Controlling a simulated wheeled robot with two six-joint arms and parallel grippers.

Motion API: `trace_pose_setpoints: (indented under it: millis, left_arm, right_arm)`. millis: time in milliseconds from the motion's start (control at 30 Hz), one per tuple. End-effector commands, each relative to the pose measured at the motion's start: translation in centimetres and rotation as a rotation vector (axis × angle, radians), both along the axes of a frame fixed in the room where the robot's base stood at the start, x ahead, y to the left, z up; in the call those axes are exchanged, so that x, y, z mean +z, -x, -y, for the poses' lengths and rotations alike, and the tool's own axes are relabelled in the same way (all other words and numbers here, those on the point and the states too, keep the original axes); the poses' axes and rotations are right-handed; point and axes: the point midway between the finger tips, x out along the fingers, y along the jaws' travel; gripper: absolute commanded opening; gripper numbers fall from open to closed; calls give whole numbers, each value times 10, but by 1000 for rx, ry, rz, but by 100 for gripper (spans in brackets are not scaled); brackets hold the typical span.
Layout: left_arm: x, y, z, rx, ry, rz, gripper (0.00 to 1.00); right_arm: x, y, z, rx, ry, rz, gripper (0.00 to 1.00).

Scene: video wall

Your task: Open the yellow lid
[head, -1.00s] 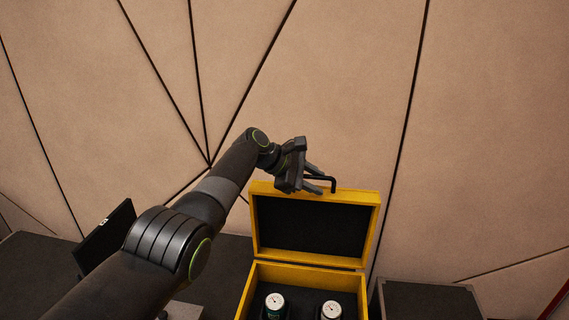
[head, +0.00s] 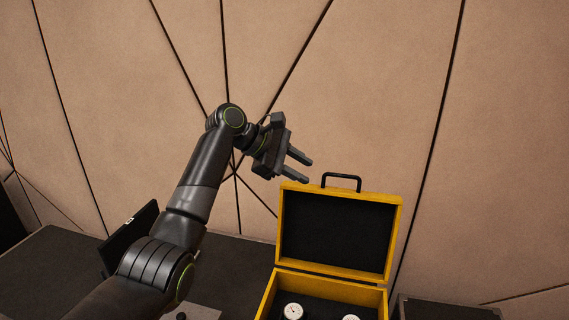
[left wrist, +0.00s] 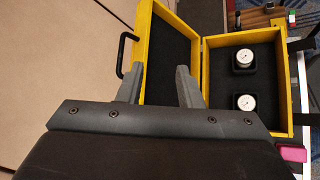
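The yellow lid (head: 398,236) stands raised, close to upright, at the back of its yellow box (head: 267,300). Its black inside faces me, and its black handle (head: 341,177) is on the top edge. My left gripper (head: 300,165) is open and empty, above and left of the lid's upper left corner, apart from the handle. In the left wrist view the lid (left wrist: 150,25) and handle (left wrist: 121,55) show beyond the spread fingers, and the box (left wrist: 292,95) lies open at the right. My right gripper is not in view.
Two white-faced round gauges (left wrist: 246,103) sit in the black inside of the box. A dark open case (head: 130,238) stands on the dark surface at the left, and a dark box (head: 440,308) is at the lower right. A panelled wall (head: 330,90) rises behind.

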Motion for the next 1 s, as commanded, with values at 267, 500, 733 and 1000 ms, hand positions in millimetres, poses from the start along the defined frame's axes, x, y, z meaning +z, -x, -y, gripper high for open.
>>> trace_pose_setpoints:
  millis: [267, 500, 733, 1000]
  left_arm:
    - [23, 5, -31, 1, 0, 2, 32]
    - [27, 6, -35, -1, 0, 1, 32]
    - [23, 6, -36, 0, -3, 5, 18]
    - [-70, 8, -79, -12, -93, 128, 0]
  right_arm:
    - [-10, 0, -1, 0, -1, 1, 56]
    - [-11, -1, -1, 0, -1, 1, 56]
    - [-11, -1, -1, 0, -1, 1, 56]
    - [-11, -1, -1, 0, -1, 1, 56]
